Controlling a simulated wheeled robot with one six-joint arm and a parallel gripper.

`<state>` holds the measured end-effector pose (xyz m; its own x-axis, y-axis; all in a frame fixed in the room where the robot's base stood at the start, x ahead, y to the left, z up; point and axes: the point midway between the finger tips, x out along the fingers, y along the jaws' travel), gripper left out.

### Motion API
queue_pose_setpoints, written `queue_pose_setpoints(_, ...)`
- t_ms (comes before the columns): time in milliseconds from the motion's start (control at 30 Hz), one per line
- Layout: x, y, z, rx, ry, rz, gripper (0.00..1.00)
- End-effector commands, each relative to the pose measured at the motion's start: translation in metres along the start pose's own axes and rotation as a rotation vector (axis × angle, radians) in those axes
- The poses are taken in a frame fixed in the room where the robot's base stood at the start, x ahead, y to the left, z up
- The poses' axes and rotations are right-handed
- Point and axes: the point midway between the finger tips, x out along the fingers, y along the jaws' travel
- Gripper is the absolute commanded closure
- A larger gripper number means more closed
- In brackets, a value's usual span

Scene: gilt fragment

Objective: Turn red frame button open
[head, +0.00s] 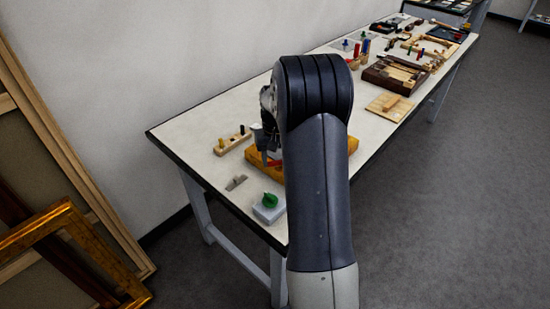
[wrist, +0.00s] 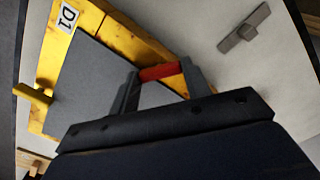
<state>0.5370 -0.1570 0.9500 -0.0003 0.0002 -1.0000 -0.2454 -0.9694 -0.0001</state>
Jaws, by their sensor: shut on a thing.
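The yellow-gold frame (wrist: 130,38) lies on the table with a grey back panel (wrist: 85,75) inside it and a label reading D1. In the head view the frame (head: 258,160) is partly hidden behind my arm. The red button (wrist: 160,72) is a short bar at the frame's inner edge; a bit of red (head: 274,163) shows in the head view. My gripper (wrist: 163,82) is shut on the red button, one finger at each end. The gripper hides part of the frame, so I cannot tell how far the button overlaps the panel. A yellow button (wrist: 32,95) sits on the left rail.
A grey T-shaped piece (head: 236,183) lies beside the frame; it also shows in the wrist view (wrist: 243,28). A grey box with a green knob (head: 269,205) stands near the front edge. A wooden peg block (head: 232,141) is behind. Trays and tools crowd the table's far end.

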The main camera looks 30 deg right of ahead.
Motion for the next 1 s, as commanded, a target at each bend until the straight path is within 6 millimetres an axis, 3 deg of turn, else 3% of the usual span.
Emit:
queue_pose_setpoints(600, -0.0009, 0.0001, -0.0005, 0.582, 0.002, 0.000, 0.77)
queue_pose_setpoints(1000, -0.0011, 0.0001, -0.0006, 0.874, 0.002, 0.000, 0.77)
